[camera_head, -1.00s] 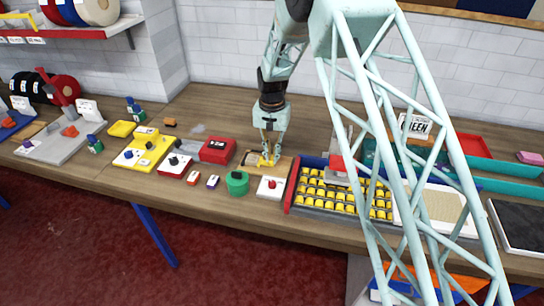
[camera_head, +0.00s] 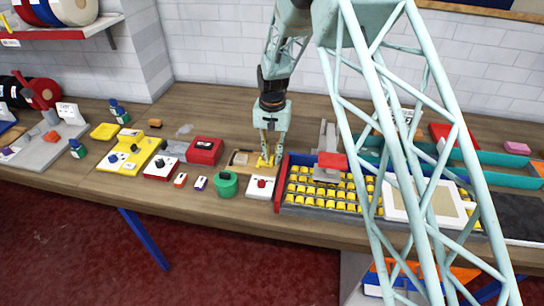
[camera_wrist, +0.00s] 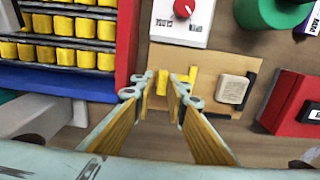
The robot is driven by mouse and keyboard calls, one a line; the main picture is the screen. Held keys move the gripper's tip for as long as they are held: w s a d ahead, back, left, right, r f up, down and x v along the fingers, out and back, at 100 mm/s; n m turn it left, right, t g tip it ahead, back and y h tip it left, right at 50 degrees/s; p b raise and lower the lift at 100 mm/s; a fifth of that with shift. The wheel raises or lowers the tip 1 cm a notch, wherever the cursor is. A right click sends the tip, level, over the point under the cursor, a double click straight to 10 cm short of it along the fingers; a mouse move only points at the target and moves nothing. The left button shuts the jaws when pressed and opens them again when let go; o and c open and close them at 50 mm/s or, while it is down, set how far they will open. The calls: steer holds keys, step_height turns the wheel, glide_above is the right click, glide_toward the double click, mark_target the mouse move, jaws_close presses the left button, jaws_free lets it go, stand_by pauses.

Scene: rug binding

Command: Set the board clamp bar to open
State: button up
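The small wooden board (camera_head: 240,158) lies on the bench between the red box and the blue-and-red tray of yellow pieces. Yellow parts stand at the board's end; I take them to be the clamp bar (camera_wrist: 162,82), though its shape and setting are unclear. In the wrist view my gripper (camera_wrist: 159,88) is open, its two fingers apart around one yellow part. A second yellow part (camera_wrist: 192,74) shows just right of the right finger, partly hidden. Contact cannot be told. A beige block (camera_wrist: 233,89) sits on the board. In the head view my gripper (camera_head: 267,160) points down there.
A white box with a red knob (camera_head: 262,186) stands in front of the board. The red box (camera_head: 205,150) and a green round container (camera_head: 227,186) are to the left. The tray (camera_head: 283,190) stands close on the right, with a grey-and-red press (camera_head: 331,162) above it.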

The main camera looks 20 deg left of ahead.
mark_target(273, 159)
steer(key=shift+o, duration=1.4)
steer(key=shift+w+d, duration=0.1)
steer(key=shift+d, duration=0.1)
steer(key=shift+a, duration=0.1)
steer(key=shift+r, duration=0.15)
steer(key=shift+r, duration=0.8)
step_height(273, 159, up, 10)
